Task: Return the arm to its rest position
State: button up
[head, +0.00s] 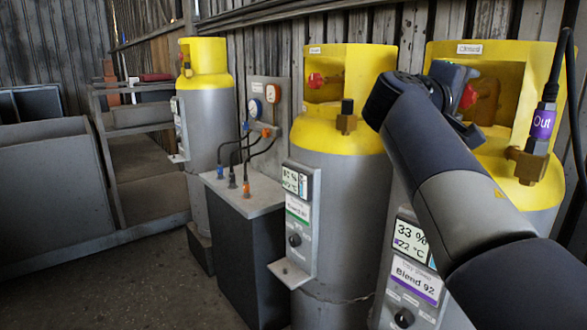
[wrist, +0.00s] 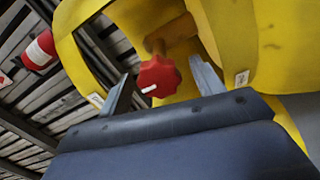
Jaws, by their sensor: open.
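My arm (head: 445,165) reaches up from the lower right, in front of the right-hand grey-and-yellow cylinder (head: 497,55). My gripper (head: 465,98) is at the opening in that cylinder's yellow collar. The red valve knob (head: 469,96) shows just beside it. In the wrist view my gripper (wrist: 163,82) is open, with its two fingers apart. The red knob (wrist: 158,77) appears between the fingers, with a white mark on it. I cannot tell whether a finger touches it. My arm hides part of the right-hand cylinder.
A brass fitting with a hose tagged "Out" (head: 542,125) is right of the gripper. The middle cylinder (head: 340,200) stands close on the left. A dark cabinet (head: 245,250) with hoses and a gauge panel (head: 268,105) are farther left. Open floor (head: 150,280) lies at lower left.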

jog(key=shift+w+d, duration=0.25)
jog(key=shift+d, duration=0.1)
jog(key=shift+a, duration=0.1)
